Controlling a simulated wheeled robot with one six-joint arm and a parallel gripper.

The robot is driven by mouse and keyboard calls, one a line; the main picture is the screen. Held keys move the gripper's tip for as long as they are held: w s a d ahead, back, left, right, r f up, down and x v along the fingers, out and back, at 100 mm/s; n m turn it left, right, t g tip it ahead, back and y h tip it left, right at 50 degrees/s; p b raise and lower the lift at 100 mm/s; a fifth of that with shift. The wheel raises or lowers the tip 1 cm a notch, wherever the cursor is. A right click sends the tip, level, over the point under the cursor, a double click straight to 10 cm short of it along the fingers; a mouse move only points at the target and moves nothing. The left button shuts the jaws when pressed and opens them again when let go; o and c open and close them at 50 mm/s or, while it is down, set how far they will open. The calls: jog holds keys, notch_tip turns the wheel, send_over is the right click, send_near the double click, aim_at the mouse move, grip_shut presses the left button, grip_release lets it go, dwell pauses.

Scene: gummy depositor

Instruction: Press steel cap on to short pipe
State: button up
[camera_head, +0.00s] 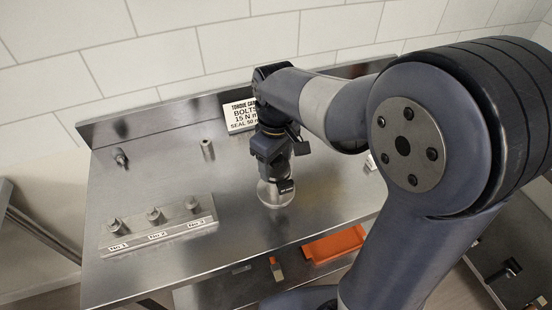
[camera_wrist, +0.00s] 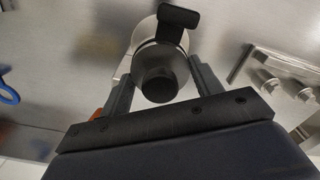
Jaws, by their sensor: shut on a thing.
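My gripper (camera_head: 274,174) points down over the steel bench. In the wrist view its two fingers (camera_wrist: 160,72) are closed around a dark, round-ended body (camera_wrist: 157,86). A wide, pale round steel part (camera_head: 275,197) is directly below the gripper, at or close to the bench top; a black tag or block (camera_head: 286,186) shows at its side. I cannot tell whether the held body and this part are one piece. A short upright metal pipe (camera_head: 207,149) stands apart, behind and left of the gripper. I cannot identify the steel cap for certain.
A steel rack (camera_head: 175,231) labelled No.1 to No.3 carries metal pegs at the front left. A small metal fitting (camera_head: 121,158) stands at the back left. A torque card (camera_head: 240,115) leans at the back. An orange tray (camera_head: 334,246) lies below the front edge. Bench between rack and gripper is clear.

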aim_at(277, 159)
jog(key=o, duration=1.5)
jog(key=shift+c, duration=0.2)
notch_tip(277, 159, up, 10)
jog(key=shift+f, duration=0.2)
jog(key=shift+r, duration=0.6)
jog(key=shift+s, duration=0.1)
